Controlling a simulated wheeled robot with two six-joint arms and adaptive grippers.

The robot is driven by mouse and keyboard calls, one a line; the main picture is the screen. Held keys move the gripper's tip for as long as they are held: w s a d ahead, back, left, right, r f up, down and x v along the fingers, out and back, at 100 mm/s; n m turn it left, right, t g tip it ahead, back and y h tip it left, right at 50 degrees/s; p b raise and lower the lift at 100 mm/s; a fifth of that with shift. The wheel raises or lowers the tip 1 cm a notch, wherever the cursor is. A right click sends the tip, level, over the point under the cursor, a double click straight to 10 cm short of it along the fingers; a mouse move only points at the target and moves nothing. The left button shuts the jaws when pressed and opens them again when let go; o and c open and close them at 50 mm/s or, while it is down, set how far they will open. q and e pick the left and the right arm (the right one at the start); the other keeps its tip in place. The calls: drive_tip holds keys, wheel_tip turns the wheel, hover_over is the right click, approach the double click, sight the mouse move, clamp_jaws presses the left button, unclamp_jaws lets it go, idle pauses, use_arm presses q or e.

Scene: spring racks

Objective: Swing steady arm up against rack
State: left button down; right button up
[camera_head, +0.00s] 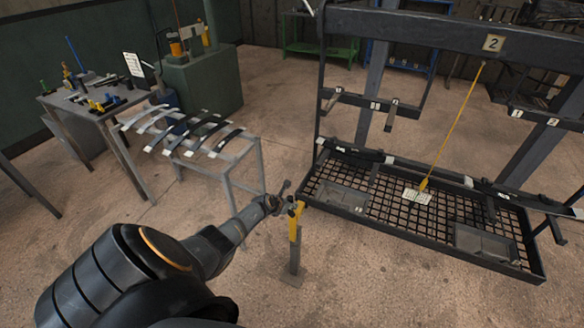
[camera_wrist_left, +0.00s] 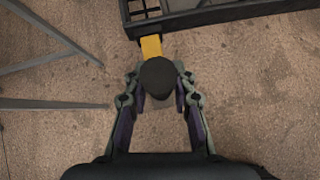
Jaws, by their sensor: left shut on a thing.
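The steady arm is a yellow bar (camera_head: 294,228) at the near left corner of the black rack (camera_head: 420,38). In the left wrist view the yellow bar (camera_wrist_left: 151,46) runs from the rack's tray edge (camera_wrist_left: 205,16) to a black round end (camera_wrist_left: 159,78). The arm stands out from the tray, not flat against it. My left gripper (camera_head: 287,206) is at the yellow bar in the head view. In the left wrist view its fingers (camera_wrist_left: 159,92) close on both sides of the black end. My right gripper is not in view.
A grey stand (camera_head: 255,165) with several dark leaf springs is left of the rack. A workbench (camera_head: 97,112) with tools is farther left. A yellow strap with a tag (camera_head: 417,196) hangs over the mesh tray.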

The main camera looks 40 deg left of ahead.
use_arm(q)
drive_tip(key=shift+w+d, duration=0.15)
drive_tip(key=shift+d, duration=0.05)
drive_tip(key=c, duration=1.2)
unclamp_jaws()
drive_tip(key=shift+d, duration=0.1)
drive_tip(key=shift+o, duration=0.6)
drive_tip(key=shift+s+r, duration=0.2)
drive_tip(key=shift+s, duration=0.2)
drive_tip(key=a+v, duration=0.1)
drive_tip(key=v, duration=1)
drive_tip(key=shift+d+r, duration=0.2)
drive_tip(key=shift+d, duration=0.3)
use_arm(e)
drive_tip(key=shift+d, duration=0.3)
use_arm(q)
drive_tip(key=shift+w, duration=0.1)
